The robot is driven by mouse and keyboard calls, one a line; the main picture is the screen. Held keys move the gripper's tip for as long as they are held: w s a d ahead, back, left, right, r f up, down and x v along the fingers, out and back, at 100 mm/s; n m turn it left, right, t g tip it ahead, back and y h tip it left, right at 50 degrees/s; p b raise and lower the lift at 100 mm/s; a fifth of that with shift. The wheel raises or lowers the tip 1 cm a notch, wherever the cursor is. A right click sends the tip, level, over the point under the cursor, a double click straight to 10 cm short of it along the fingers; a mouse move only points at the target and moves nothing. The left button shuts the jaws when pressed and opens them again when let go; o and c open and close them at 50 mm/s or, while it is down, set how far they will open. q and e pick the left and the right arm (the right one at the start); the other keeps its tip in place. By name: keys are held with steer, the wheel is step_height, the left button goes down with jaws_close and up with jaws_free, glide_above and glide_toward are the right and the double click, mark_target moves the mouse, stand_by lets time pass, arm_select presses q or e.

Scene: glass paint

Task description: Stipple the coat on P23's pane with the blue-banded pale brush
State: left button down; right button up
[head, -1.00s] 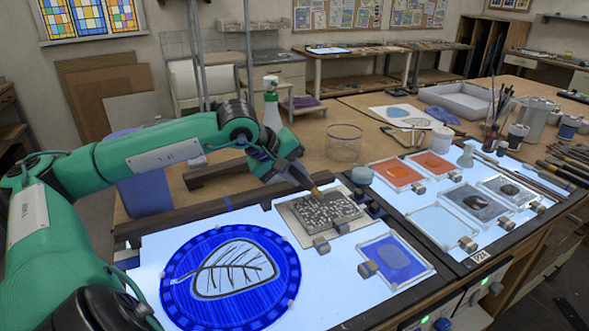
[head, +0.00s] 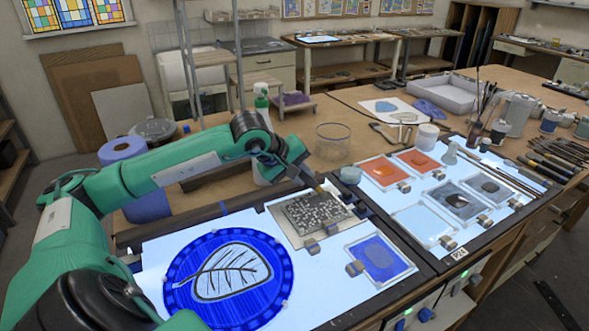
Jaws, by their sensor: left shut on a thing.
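A grey coated pane (head: 312,216) covered in pale speckles lies on the left light table, held by small metal clips. I take it as P23's pane, but I cannot read a label on it. My left gripper (head: 303,172) is shut on a brush, of which only a small tan end (head: 321,189) shows. I cannot tell whether the bristles touch the coat. The blue band is not distinguishable. My right gripper is not in view.
A blue leaf roundel (head: 228,276) lies left of the pane and a blue pane (head: 380,258) lies to its right. The P24 label (head: 460,253) marks the right light table, with orange and grey panes. A glass jar (head: 333,140) stands behind.

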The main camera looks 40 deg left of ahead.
mark_target(302, 179)
arm_select(q)
steer(key=shift+w+d, duration=0.2)
steer(key=shift+w, duration=0.25)
steer(key=shift+s, duration=0.1)
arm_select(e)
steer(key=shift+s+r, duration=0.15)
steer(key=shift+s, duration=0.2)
arm_select(q)
steer(key=shift+f, duration=0.1)
steer(key=shift+f+b, duration=0.7)
steer(key=shift+b, duration=0.2)
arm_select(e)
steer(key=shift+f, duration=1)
arm_select(q)
steer(key=shift+f+b, duration=0.2)
steer(key=shift+b, duration=0.1)
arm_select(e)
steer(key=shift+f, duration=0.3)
arm_select(q)
steer(key=shift+s+a+f+b, duration=0.1)
steer(key=shift+a+f+b, duration=0.25)
steer(key=shift+f+b, duration=0.15)
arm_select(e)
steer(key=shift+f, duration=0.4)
arm_select(q)
steer(key=shift+r, duration=0.1)
